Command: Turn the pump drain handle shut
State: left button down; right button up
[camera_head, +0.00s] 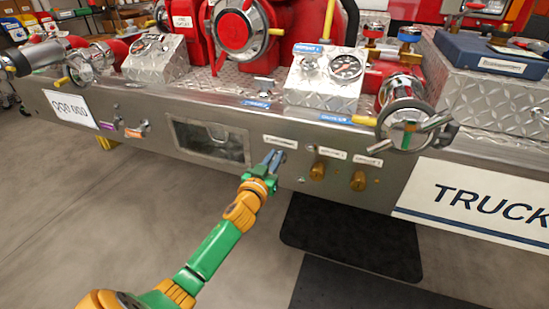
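My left gripper (275,158), on a green and orange arm, reaches up to the front face of the grey metal bumper. Its fingertips are at the panel just below a small white label (280,142), whose text is too small to read surely. Any handle under that label is mostly hidden by the fingers. I cannot tell whether the fingers are apart or closed on it. My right gripper is not in view.
Two brass fittings (317,171) with white labels are right of the gripper. A recessed window (210,140) and purple and orange handles (137,130) are left. A gauge box (325,80) and chrome valve wheel (405,112) stand above. A black mat (352,238) lies on the floor.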

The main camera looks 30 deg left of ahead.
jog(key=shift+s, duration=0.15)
pick_arm(q)
jog(key=shift+d+m, duration=0.2)
jog(key=shift+m, duration=0.5)
jog(key=m, duration=0.2)
jog(key=shift+w+d+f+m+p, duration=0.1)
jog(key=shift+d+m+p, duration=0.2)
jog(key=m, duration=0.3)
jog(key=d+m, duration=0.1)
jog(key=m, duration=0.1)
jog(key=shift+w+f, duration=0.1)
jog(key=shift+f, duration=0.3)
jog(key=m, duration=0.3)
jog(key=f+m, duration=0.1)
jog(key=shift+w+d+m+b, duration=0.1)
jog(key=shift+d+m+b, duration=0.2)
jog(key=shift+m+b, duration=0.1)
jog(key=m, duration=0.2)
jog(key=shift+d+f+m, duration=0.1)
jog(key=shift+f+m, duration=0.2)
jog(key=shift+m, duration=0.1)
jog(key=shift+f+m, duration=0.15)
jog(key=shift+m, duration=0.45)
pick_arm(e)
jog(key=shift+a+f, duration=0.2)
pick_arm(q)
jog(key=shift+m, duration=0.3)
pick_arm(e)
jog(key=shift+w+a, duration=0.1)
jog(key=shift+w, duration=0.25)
